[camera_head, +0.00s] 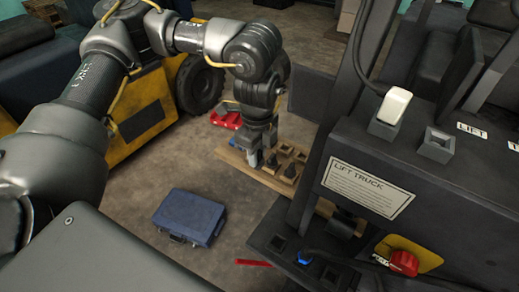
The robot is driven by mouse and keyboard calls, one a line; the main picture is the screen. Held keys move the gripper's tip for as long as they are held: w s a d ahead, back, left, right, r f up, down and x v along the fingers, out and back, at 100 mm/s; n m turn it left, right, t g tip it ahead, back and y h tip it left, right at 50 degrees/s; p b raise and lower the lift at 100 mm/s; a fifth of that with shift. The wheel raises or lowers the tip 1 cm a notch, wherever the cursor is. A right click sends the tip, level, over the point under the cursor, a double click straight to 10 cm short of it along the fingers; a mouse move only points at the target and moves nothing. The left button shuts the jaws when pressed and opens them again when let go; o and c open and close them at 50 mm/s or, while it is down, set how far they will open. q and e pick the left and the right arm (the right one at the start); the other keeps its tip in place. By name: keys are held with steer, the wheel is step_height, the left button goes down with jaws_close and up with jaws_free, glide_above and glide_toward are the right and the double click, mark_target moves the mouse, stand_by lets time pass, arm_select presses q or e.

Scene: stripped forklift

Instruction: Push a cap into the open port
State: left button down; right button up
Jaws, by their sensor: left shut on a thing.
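My left gripper (261,159) points down at a wooden board (228,156) on the floor, in the middle of the view. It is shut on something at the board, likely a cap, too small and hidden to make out. On the forklift's low black ledge a blue cap (304,258) sits at the end of a dark hose. Dark square openings (278,243) show beside it; I cannot tell which is the open port. My right gripper is not in view.
The black forklift panel with the "LIFT TRUCK" plate (368,188) and a red knob (404,263) fills the right. A blue case (190,217) and a red strip (253,263) lie on the floor. A red object (227,119) lies behind the board.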

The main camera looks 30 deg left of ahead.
arm_select(q)
steer(key=n, duration=0.1)
steer(key=f+n+b, duration=0.1)
steer(key=n, duration=0.1)
steer(key=shift+a+f, duration=0.2)
steer(key=shift+f, duration=0.05)
steer(key=n, duration=0.1)
steer(key=f+n, duration=0.1)
steer(key=n+b, duration=0.1)
steer(key=n, duration=0.1)
steer(key=shift+s+a+f, duration=0.1)
steer(key=shift+a+f, duration=0.1)
steer(key=shift+f, duration=0.05)
steer(key=n, duration=0.2)
steer(key=f+n+b, duration=0.1)
steer(key=shift+a+f+n, duration=0.15)
steer(key=shift+a+n, duration=0.05)
steer(key=shift+n, duration=0.2)
steer(key=n, duration=0.3)
steer(key=shift+s+a+f, duration=0.1)
steer(key=shift+s+f, duration=0.05)
steer(key=shift+f, duration=0.25)
